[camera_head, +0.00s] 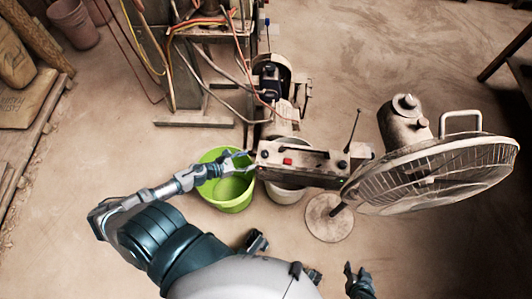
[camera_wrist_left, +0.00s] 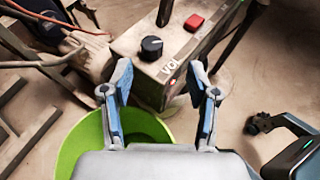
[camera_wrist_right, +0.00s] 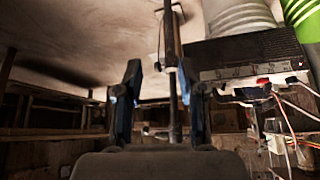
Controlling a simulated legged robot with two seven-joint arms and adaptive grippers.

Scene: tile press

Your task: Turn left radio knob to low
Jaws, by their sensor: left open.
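The radio (camera_head: 310,165) is a worn, pale box in the middle of the head view. Its black left knob (camera_wrist_left: 151,47) shows in the left wrist view, with a VOL label beside it and a pale pointer mark on top. In the head view the left knob (camera_head: 264,154) is at the radio's left end. My left gripper (camera_wrist_left: 161,78) is open and empty, with its fingertips just short of the knob and apart from it. It also shows in the head view (camera_head: 244,161). My right gripper (camera_wrist_right: 160,85) is open and empty, low in the head view (camera_head: 358,278).
A red button (camera_wrist_left: 194,22) is right of the knob. A green bucket (camera_head: 226,200) stands below my left gripper. A large fan (camera_head: 435,175) is at the right. Machinery with loose cables (camera_head: 215,60) stands behind. Bare floor lies at the lower left.

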